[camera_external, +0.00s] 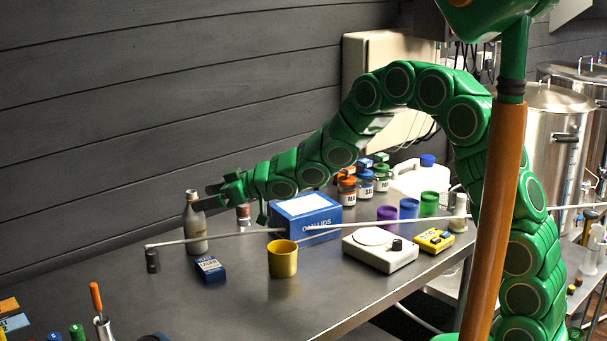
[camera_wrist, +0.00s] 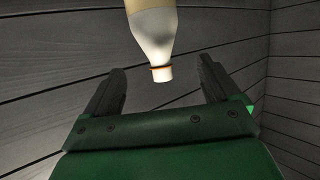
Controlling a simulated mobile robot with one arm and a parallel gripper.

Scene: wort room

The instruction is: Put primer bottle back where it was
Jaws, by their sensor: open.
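A grey bottle with a pale neck (camera_external: 195,228), which I take to be the primer bottle, stands upright near the table's far left edge. In the wrist view the bottle (camera_wrist: 155,38) appears neck-down, with a whitish shoulder and an orange-brown ring at its mouth. My gripper (camera_external: 209,196) is open beside the bottle's upper part, to its right in the external view. In the wrist view the two dark fingers of my gripper (camera_wrist: 158,88) are spread, with the bottle's mouth showing in the gap. I cannot tell whether either finger touches it. No label is readable.
A blue-and-white box (camera_external: 305,215), a small stoppered bottle (camera_external: 243,217), a dark blue packet (camera_external: 210,268) and a yellow cup (camera_external: 283,260) stand nearby. A thin pale rod (camera_external: 215,237) crosses just in front of the bottle. A white scale (camera_external: 380,250) sits farther right.

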